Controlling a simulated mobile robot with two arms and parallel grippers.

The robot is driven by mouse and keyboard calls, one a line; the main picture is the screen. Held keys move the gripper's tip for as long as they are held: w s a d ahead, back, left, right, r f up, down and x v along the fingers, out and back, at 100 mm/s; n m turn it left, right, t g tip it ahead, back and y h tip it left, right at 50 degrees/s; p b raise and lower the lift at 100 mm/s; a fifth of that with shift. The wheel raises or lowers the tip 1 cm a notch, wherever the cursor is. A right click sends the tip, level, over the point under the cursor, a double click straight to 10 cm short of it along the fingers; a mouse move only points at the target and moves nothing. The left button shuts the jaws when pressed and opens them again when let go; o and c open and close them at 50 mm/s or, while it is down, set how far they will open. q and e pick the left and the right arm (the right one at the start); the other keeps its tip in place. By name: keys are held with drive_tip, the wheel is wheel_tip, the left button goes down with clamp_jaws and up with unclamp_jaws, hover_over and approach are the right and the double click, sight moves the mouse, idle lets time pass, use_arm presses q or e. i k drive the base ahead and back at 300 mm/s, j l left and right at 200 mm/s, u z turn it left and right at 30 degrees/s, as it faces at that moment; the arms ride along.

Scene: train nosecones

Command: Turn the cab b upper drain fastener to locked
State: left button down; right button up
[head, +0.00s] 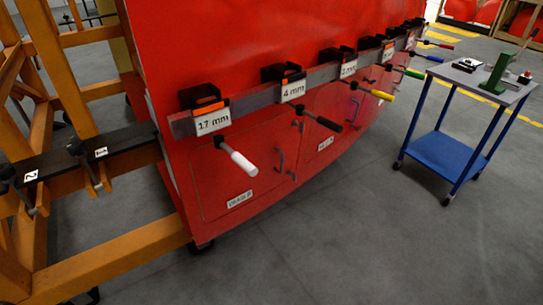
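A large red nosecone body (230,50) fills the middle of the head view. Low on its side is a red hatch panel (225,185) with a small white label (240,199) whose print is too small to read surely. A dark handle (279,160) stands at this hatch's right edge. A second hatch (345,105) lies farther right, with its own small label (325,143). I cannot single out the cab b upper drain fastener. Neither of my grippers is in view.
A rail (260,101) on the nosecone holds size cards and tools with white (242,163), black, yellow, green and red handles jutting outward. A yellow-orange frame (110,262) stands at left. A blue cart (445,152) stands at right. Grey floor (350,240) in front is clear.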

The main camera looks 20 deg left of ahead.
sight(302, 128)
drive_tip(key=i+l+u, duration=0.1)
drive_tip(key=u, duration=0.35)
drive_tip(key=l+u, duration=0.15)
drive_tip(key=u, duration=0.35)
drive_tip(key=i+l+u, duration=0.2)
drive_tip(key=l+u, duration=0.2)
drive_tip(key=l, duration=0.55)
drive_tip(key=l+u, duration=0.4)
drive_tip(key=l, duration=0.55)
drive_tip(key=i, duration=0.05)
